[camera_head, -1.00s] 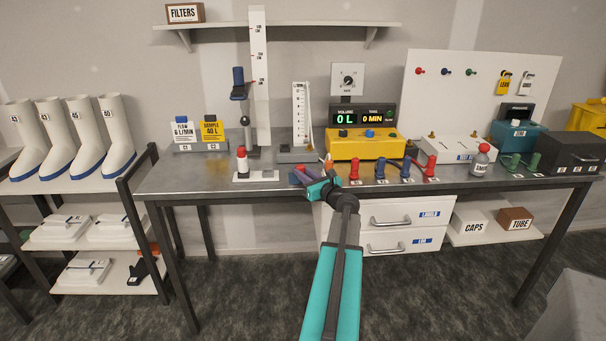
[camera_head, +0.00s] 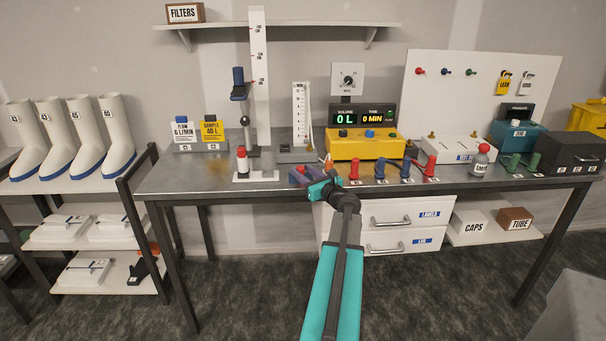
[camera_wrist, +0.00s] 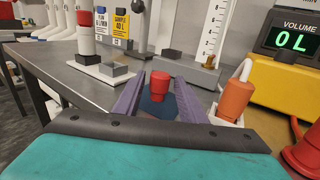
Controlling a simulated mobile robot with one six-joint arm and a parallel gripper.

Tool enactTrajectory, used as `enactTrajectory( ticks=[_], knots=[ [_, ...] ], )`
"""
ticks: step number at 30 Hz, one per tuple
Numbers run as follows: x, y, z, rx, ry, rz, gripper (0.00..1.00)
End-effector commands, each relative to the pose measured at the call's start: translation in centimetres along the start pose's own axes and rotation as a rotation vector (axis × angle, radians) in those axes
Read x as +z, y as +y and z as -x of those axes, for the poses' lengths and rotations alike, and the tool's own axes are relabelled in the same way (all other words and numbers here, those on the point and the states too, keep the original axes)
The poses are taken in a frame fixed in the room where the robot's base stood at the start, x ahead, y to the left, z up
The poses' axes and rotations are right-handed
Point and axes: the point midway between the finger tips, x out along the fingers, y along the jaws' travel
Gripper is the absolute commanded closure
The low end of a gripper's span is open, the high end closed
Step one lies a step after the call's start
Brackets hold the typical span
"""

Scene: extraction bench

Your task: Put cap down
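A red cap (camera_wrist: 160,86) stands between my gripper's two purple fingers in the wrist view. It is upright on or just above a dark blue patch (camera_wrist: 157,111), and I cannot tell whether this is a pad or part of the cap. My gripper (camera_wrist: 160,79) is open, with a visible gap on each side of the cap. In the head view my gripper (camera_head: 298,177) is low over the front edge of the metal bench (camera_head: 215,180). There the cap is mostly hidden by the fingers.
A red-topped holder on a white base (camera_head: 242,162) stands to the left. A yellow meter box (camera_head: 360,146) stands behind, with several red and blue plugs (camera_head: 354,168) close on the right. An orange-topped part (camera_wrist: 235,100) is close to the right finger. Bench is clear toward the left.

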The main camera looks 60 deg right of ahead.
Motion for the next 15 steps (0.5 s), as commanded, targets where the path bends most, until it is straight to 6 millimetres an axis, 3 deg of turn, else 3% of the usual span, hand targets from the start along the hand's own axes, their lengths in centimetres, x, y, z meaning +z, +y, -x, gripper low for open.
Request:
enactTrajectory(
  ticks=[15],
  knots=[
    [-0.2,0.1,6.9,-0.002,0.0,-0.001,0.63]
  ],
)
